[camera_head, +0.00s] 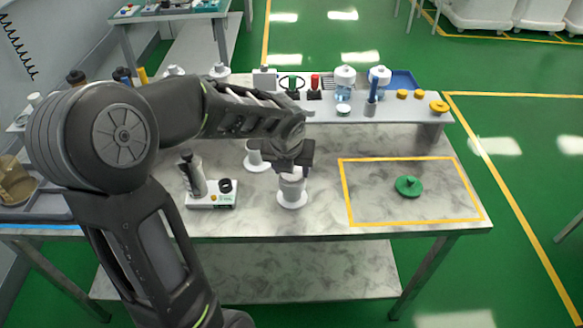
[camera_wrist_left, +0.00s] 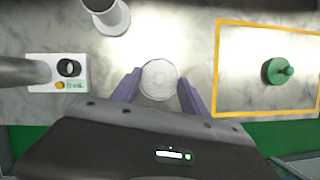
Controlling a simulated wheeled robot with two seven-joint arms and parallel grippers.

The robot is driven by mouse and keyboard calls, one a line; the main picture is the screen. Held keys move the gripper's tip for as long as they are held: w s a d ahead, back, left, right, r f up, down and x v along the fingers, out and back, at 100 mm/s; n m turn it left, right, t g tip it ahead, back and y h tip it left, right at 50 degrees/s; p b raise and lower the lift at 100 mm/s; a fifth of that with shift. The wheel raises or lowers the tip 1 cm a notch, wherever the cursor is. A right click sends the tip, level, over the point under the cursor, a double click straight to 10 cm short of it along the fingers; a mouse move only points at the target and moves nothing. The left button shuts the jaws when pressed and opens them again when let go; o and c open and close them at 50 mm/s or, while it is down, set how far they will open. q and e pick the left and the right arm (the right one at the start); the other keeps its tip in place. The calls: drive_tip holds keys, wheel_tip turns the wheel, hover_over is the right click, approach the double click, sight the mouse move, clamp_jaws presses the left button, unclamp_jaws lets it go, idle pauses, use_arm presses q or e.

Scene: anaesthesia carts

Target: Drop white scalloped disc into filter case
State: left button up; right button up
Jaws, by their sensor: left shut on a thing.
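My left gripper (camera_head: 293,164) is shut on the white scalloped disc (camera_wrist_left: 159,79), which shows round and pale between the two fingers in the left wrist view. In the head view the gripper points down over a white cylindrical case (camera_head: 292,189) with a wide round foot, which I take as the filter case. The disc is at or just above the top of this case; I cannot tell whether they touch. The disc hides most of the case in the left wrist view. My right gripper is not in view.
A second white flanged cup (camera_head: 255,157) stands behind and left. A white device (camera_head: 211,195) with a grey cylinder is further left. A green knobbed disc (camera_head: 408,186) lies inside a yellow outline on the right. A shelf (camera_head: 395,112) with bottles and caps runs along the back.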

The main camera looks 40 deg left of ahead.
use_arm(q)
drive_tip(key=o, duration=1.4)
drive_tip(key=shift+r, duration=0.15)
wheel_tip(320, 180, up, 6)
drive_tip(key=p, duration=0.6)
drive_tip(key=shift+f, duration=0.2)
drive_tip(key=shift+r, duration=0.6)
